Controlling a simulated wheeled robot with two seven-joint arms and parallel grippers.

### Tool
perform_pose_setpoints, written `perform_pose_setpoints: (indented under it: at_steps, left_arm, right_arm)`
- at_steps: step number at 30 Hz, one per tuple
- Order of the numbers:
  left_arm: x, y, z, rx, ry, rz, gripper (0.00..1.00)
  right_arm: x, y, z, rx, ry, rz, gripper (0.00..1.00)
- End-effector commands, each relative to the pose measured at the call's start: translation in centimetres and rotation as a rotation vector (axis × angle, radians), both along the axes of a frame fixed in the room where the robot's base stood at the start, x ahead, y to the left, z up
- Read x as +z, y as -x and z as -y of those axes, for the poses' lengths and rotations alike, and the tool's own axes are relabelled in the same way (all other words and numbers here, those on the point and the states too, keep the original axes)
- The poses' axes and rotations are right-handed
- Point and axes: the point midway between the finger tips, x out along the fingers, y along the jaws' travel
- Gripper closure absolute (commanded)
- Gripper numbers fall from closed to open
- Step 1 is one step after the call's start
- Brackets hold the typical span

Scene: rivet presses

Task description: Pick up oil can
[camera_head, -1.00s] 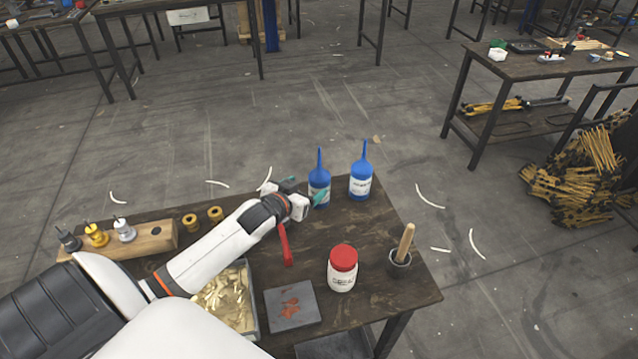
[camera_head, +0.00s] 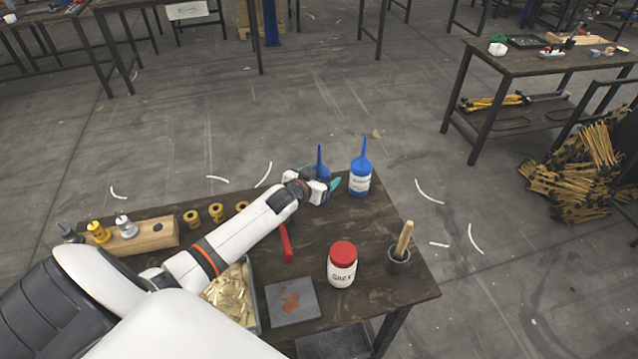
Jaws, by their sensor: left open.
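Two blue bottles with long spouts and white labels, which look like the oil cans, stand upright near the far edge of the wooden table. The right oil can (camera_head: 361,172) is in full view. The left oil can (camera_head: 321,161) shows mainly its spout and top; my left gripper (camera_head: 328,187) covers its lower part. The left gripper is open, with teal fingertips at this can, one finger showing on its right side. I cannot tell whether the fingers touch it. My right gripper is not in view.
A red-lidded jar (camera_head: 342,264), a cup with a wooden handle (camera_head: 400,245), a grey plate (camera_head: 292,301) and a red-handled tool (camera_head: 286,243) are nearer on the table. A wooden block (camera_head: 152,236) and several brass spools (camera_head: 216,212) stand left.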

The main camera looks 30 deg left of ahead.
Motion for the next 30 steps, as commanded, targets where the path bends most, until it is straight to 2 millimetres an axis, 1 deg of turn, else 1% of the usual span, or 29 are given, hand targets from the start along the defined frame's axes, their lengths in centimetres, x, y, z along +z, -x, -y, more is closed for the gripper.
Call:
perform_pose_setpoints:
  at_steps: [1, 11, 12, 17, 20, 23, 30]
  left_arm:
    - [0.0, 0.0, 0.0, 0.0, 0.0, 0.0, 0.22]
    - [0.0, 0.0, 0.0, 0.0, 0.0, 0.0, 0.76]
    - [0.1, 0.0, 0.0, 0.0, 0.0, 0.002, 0.77]
    - [0.1, 0.0, 0.0, 0.0, 0.0, 0.002, 0.77]
    - [0.7, 0.0, 0.0, 0.0, -0.001, 0.003, 0.77]
    - [2.1, 0.0, -0.1, 0.0, -0.004, 0.006, 0.77]
    - [7.0, -0.1, -0.1, -0.001, -0.002, 0.008, 0.77]
  right_arm:
    - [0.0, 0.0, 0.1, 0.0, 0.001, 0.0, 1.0]
    - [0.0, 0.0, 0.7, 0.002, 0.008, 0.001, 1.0]
    - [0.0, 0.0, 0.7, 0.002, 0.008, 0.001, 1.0]
    - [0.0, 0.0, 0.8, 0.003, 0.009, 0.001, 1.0]
    - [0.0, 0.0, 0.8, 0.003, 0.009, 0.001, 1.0]
    - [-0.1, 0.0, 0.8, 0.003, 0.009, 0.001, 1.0]
    - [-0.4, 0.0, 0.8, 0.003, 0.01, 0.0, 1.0]
